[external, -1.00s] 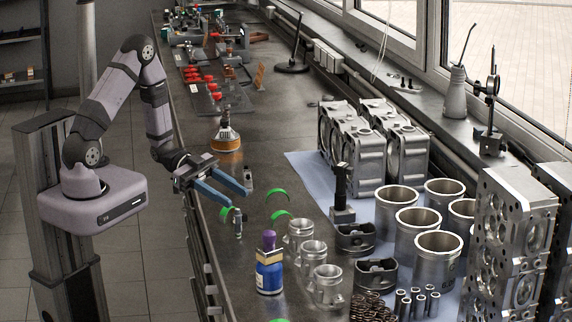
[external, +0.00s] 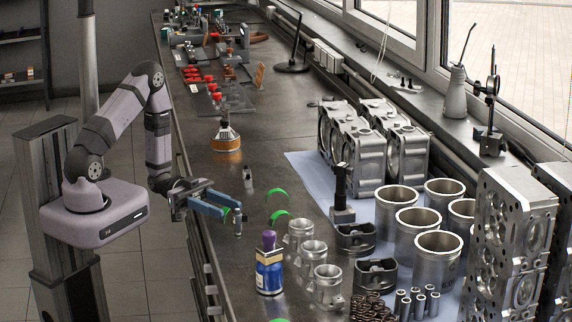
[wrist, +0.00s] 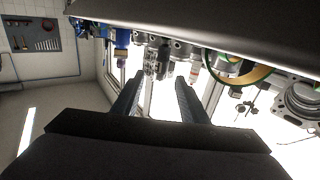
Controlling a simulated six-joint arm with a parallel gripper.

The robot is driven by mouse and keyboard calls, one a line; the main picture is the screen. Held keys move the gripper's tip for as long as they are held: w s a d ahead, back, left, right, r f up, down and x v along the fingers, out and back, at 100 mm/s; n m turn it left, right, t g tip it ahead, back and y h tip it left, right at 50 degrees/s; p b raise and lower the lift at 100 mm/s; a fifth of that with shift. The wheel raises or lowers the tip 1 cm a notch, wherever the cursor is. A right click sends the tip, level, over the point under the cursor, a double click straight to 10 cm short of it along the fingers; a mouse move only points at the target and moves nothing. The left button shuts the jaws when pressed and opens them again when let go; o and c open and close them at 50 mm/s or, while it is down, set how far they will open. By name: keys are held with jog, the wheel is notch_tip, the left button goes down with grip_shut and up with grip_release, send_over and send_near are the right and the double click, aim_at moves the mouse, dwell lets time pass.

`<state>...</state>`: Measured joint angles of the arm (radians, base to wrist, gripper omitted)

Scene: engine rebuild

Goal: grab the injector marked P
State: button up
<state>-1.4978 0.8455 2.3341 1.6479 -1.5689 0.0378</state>
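My gripper (external: 232,209) has two blue fingers, spread apart with nothing held between them, and reaches over the bench's left edge. A small upright metal part (external: 238,224), injector-like, stands just beyond the fingertips. Another small metal part (external: 248,178) stands farther back on the bench. No letter P is legible on either, so I cannot tell which is marked. In the wrist view my gripper's fingers (wrist: 160,78) are apart, with a dark metal part (wrist: 157,58) showing beyond the gap between them.
A blue bottle with a purple top (external: 269,265) and metal pistons (external: 299,238) stand nearer the camera. An amber flask (external: 226,137) stands farther back. Cylinder liners (external: 438,258) stand right.

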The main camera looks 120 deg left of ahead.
aim_at(238, 209)
jog(key=shift+w+d+r+p, duration=0.1)
jog(key=shift+w+r+p, duration=0.05)
jog(key=shift+w+p, duration=0.15)
jog(key=shift+w+d+r+p, duration=0.1)
jog(key=shift+w+r+p, duration=0.05)
jog(key=shift+w, duration=0.25)
jog(key=w, duration=0.1)
jog(key=w+p, duration=0.1)
jog(key=w, duration=0.1)
jog(key=shift+d+r, duration=0.15)
jog(key=shift+w+p, duration=0.35)
jog(key=shift+w, duration=0.15)
jog(key=c, duration=0.9)
